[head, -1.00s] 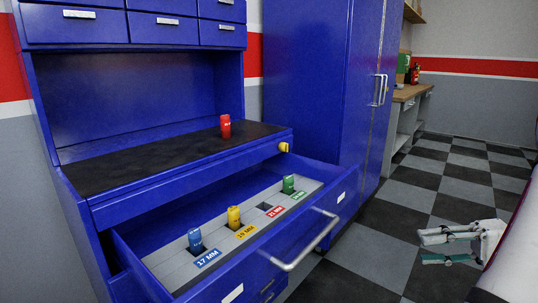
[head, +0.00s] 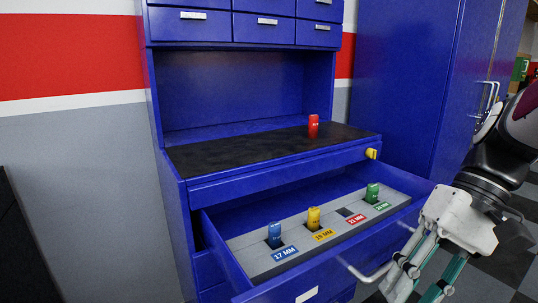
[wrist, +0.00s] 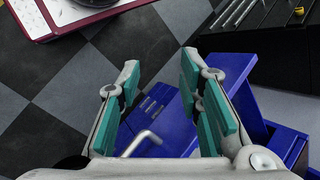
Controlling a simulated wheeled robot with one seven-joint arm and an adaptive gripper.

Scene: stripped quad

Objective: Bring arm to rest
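My gripper (head: 412,288) is at the lower right of the head view, in front of the open drawer's right end. In the wrist view my gripper (wrist: 158,82) has its two teal-padded fingers spread apart with nothing between them. Past the fingers, the drawer's handle (wrist: 140,143) and blue front show below. Part of my arm (head: 490,175) shows at the right edge of the head view.
The blue cabinet's drawer (head: 235,262) stands open, holding a blue socket (head: 275,235), yellow socket (head: 313,218) and green socket (head: 372,193). The slot by the red label (head: 355,219) is empty. A red socket (head: 313,126) stands on the black worktop (head: 235,152).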

